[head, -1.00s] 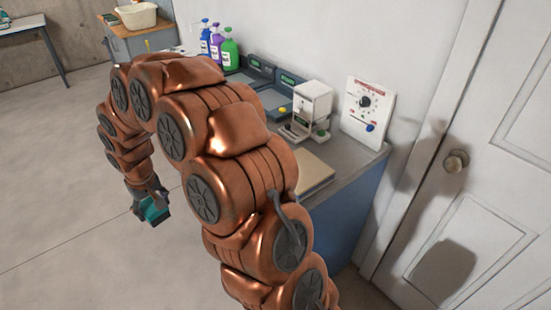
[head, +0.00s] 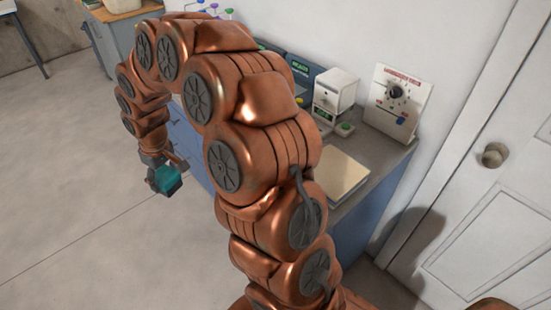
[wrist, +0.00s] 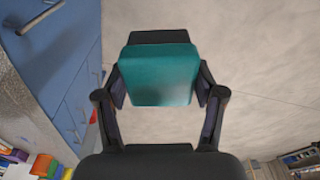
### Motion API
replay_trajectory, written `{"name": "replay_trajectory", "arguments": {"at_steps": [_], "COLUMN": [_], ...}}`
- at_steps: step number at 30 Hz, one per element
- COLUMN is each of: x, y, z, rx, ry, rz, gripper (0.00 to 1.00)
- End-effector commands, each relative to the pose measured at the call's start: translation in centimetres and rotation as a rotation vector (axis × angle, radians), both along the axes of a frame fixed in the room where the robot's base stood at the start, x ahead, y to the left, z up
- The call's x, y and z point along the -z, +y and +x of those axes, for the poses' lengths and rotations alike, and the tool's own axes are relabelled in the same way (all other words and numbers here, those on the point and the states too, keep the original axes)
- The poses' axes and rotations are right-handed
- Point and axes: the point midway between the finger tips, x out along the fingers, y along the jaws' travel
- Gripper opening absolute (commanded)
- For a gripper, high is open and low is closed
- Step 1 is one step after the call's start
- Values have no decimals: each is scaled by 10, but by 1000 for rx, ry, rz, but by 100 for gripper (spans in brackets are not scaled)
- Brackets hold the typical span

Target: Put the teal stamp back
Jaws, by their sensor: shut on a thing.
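The teal stamp (head: 167,180) is a teal block with a dark part. In the wrist view the teal block (wrist: 158,75) sits between the two fingers, with a dark strip along its far edge. My gripper (head: 162,172) is shut on it and holds it out over the floor, in front of the blue drawers. The gripper also shows in the wrist view (wrist: 160,88), one finger on each side of the stamp. My arm hides much of the counter in the head view.
The counter bears a tan pad (head: 343,176), a white device (head: 334,92) and a white dial panel (head: 398,98). Blue drawers with handles (wrist: 55,60) stand left in the wrist view. A door with a knob (head: 492,155) is at right. The floor at left (head: 60,210) is clear.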

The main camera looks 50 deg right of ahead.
Motion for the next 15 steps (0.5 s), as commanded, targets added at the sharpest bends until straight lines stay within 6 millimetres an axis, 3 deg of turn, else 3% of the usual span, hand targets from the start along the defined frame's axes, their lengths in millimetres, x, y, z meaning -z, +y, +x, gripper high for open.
{"name": "replay_trajectory", "arguments": {"at_steps": [15], "x": [-28], "y": [-72], "z": [-71], "rx": [-688], "ry": [-3], "rz": [3], "gripper": [46]}}
